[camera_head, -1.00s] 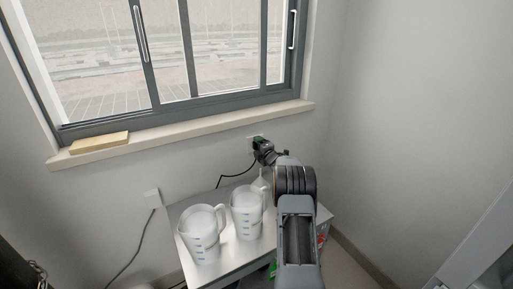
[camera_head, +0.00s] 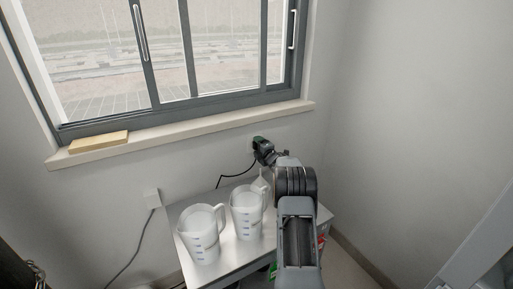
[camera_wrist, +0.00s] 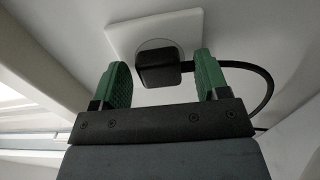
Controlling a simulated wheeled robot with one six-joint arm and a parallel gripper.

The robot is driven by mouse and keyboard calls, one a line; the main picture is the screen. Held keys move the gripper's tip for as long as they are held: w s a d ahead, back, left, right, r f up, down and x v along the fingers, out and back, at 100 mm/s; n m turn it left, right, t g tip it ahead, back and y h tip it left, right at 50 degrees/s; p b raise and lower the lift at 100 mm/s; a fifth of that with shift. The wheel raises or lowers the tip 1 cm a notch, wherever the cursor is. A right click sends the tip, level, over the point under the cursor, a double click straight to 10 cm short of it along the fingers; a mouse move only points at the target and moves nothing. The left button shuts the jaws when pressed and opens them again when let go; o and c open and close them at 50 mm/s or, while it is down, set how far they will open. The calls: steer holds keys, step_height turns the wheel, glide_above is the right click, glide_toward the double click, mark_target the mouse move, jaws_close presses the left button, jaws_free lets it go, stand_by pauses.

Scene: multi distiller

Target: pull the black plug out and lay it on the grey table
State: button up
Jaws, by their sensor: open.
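The black plug (camera_wrist: 159,69) sits in a white wall socket (camera_wrist: 124,38) in the wrist view, with its black cable (camera_wrist: 262,82) curving off to the right. My gripper (camera_wrist: 163,80) is open, its green fingers on either side of the plug, with a visible gap on each side. In the head view my gripper (camera_head: 262,146) is at the wall below the window sill and hides the plug and socket. The cable (camera_head: 236,176) hangs from there to the grey table (camera_head: 222,258).
Two white measuring jugs (camera_head: 201,236) (camera_head: 246,212) stand on the table, left of my arm. Another white socket (camera_head: 151,198) with a grey cable is on the wall to the left. A wooden block (camera_head: 98,142) lies on the window sill.

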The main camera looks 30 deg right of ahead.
stand_by(0.3)
steer(key=c, duration=1.2)
steer(key=shift+s+a+b, duration=0.15)
steer(key=shift+s+b, duration=1.45)
steer(key=shift+s, duration=1.3)
steer(key=shift+s, duration=0.1)
steer(key=s+r+p, duration=0.2)
steer(key=s+r, duration=0.2)
steer(key=r, duration=0.3)
steer(key=shift+a+p, duration=0.15)
steer(key=shift+p, duration=0.25)
